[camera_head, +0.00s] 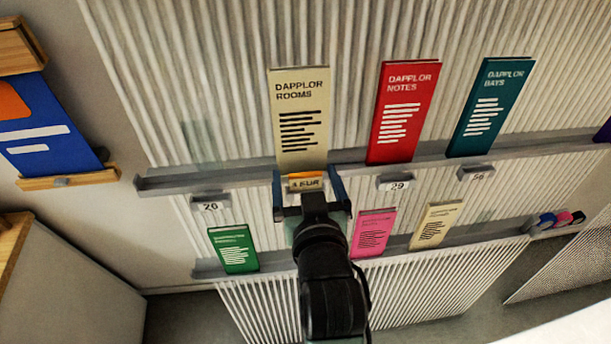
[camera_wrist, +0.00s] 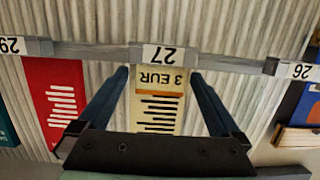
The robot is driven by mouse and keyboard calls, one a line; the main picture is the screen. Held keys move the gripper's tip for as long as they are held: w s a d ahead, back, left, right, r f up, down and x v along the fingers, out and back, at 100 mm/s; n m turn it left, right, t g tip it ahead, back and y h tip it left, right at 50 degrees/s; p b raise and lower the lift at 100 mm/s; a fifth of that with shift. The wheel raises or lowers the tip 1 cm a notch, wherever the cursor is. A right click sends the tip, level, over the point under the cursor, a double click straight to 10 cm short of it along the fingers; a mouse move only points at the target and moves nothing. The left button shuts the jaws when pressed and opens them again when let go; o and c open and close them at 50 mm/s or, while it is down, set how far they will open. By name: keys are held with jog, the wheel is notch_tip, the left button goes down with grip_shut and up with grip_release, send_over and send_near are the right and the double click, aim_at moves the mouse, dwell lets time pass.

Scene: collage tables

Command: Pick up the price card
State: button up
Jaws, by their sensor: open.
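The price card (camera_head: 306,183) is a small orange-yellow card with dark print at the shelf edge, in front of the foot of the cream "DAPPLOR ROOMS" booklet (camera_head: 301,110). In the wrist view the card (camera_wrist: 161,79) reads "3 EUR" and lies beside the white "27" label (camera_wrist: 164,55). My gripper (camera_head: 306,177) is open, with one finger on either side of the card. In the wrist view the gripper (camera_wrist: 159,76) also shows the card between its fingertips, with no clear contact. My wrist hides what lies below the card in the head view.
The upper rail (camera_head: 235,176) also carries a red booklet (camera_head: 403,112) and a teal booklet (camera_head: 491,107) to the right. Smaller green (camera_head: 234,249), pink (camera_head: 373,233) and cream (camera_head: 436,225) booklets stand on the lower rail. A blue booklet (camera_head: 45,130) stands at far left.

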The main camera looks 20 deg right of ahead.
jog(key=shift+w, duration=0.1)
jog(key=c, duration=1.3)
jog(key=shift+c, duration=0.2)
